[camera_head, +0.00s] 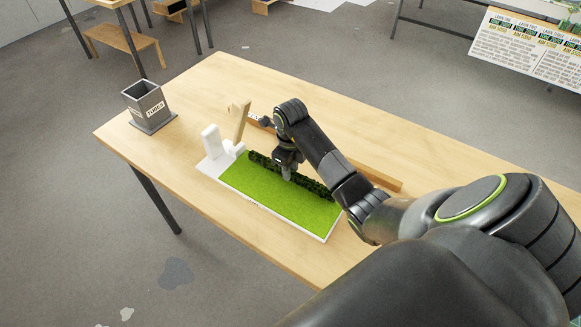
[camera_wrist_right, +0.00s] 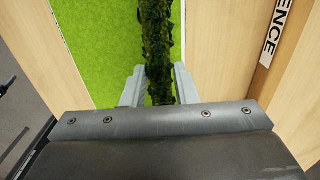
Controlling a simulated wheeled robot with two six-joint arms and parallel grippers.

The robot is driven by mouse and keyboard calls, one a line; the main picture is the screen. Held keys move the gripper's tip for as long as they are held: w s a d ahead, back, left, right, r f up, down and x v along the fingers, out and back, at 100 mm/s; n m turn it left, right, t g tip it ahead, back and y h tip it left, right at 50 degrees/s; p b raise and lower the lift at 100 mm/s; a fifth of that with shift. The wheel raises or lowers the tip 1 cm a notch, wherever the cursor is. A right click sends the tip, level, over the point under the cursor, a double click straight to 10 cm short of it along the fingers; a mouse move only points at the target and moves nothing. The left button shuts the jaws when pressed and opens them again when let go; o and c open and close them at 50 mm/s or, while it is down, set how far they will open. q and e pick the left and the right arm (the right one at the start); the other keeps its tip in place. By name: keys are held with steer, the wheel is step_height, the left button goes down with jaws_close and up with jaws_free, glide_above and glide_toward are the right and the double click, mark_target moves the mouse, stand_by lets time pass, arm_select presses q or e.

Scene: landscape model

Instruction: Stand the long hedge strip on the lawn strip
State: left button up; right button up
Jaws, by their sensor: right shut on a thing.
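The long hedge strip (camera_head: 313,186) is dark green and runs along the back edge of the bright green lawn strip (camera_head: 270,196). It looks upright, but I cannot tell whether its base touches the lawn. My right gripper (camera_head: 287,174) is over the hedge strip, with its arm coming in from the right. In the right wrist view the two grey fingers (camera_wrist_right: 158,88) are shut on the hedge strip (camera_wrist_right: 156,45), one on each side. The lawn strip (camera_wrist_right: 100,38) lies left of the hedge there. My left gripper is not in view.
A grey holder (camera_head: 147,108) stands at the table's left end. A white model piece (camera_head: 213,143) and an upright wooden piece (camera_head: 240,118) stand by the lawn's left end. A wooden rail (camera_head: 376,175) lies behind the hedge. The table (camera_head: 225,80) is clear at the back.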

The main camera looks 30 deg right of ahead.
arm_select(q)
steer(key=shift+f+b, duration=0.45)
arm_select(e)
steer(key=shift+f, duration=0.55)
steer(key=o, duration=1.9)
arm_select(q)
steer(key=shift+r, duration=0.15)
arm_select(e)
steer(key=shift+r, duration=0.2)
arm_select(q)
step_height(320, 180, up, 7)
steer(key=p, duration=0.7)
arm_select(e)
step_height(320, 180, up, 10)
steer(key=shift+f, duration=0.15)
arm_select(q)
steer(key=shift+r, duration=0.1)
